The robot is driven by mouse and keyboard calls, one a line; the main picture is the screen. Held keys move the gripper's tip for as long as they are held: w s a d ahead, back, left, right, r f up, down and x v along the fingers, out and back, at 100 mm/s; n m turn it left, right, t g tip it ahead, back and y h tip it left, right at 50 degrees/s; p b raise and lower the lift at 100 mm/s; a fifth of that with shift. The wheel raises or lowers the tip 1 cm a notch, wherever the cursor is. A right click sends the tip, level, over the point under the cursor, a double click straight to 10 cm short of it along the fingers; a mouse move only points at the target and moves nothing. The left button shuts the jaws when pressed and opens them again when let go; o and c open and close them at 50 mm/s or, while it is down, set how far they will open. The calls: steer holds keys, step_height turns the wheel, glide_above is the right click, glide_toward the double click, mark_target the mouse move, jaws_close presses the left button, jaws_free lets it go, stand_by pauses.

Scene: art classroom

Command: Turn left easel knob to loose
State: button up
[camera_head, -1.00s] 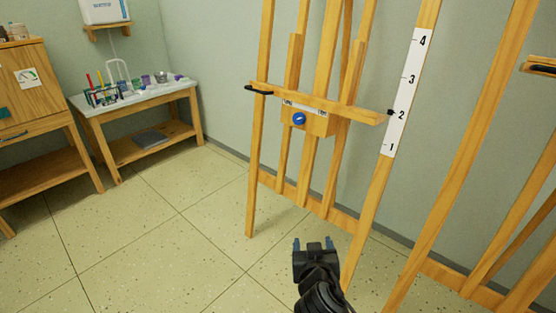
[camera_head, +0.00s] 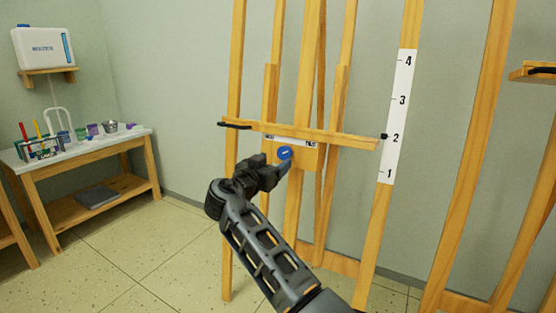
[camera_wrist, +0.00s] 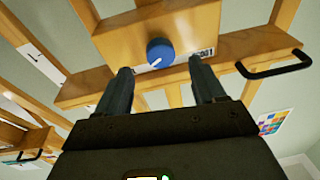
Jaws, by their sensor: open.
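The left easel (camera_head: 305,70) is wooden, with a white number strip (camera_head: 400,120) on its right leg. Its round blue knob (camera_head: 285,152) sits on a wooden block under the cross ledge (camera_head: 330,137), with small labels whose words I cannot read. My gripper (camera_head: 276,168) is up beside the knob in the head view. In the wrist view my gripper (camera_wrist: 160,65) is open, its two fingers apart on either side of the knob's line, with nothing between them. Contact with the knob is not visible.
A black handle (camera_head: 235,125) sticks out at the ledge's left end. A second easel (camera_head: 470,170) stands at the right. A work table (camera_head: 90,148) with art supplies is at the left, under a white container (camera_head: 42,48). Open floor lies between.

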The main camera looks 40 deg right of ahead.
mark_target(283, 155)
steer(key=shift+b+x, duration=0.45)
steer(key=shift+x, duration=2.35)
steer(key=shift+c, duration=0.2)
steer(key=c, duration=1)
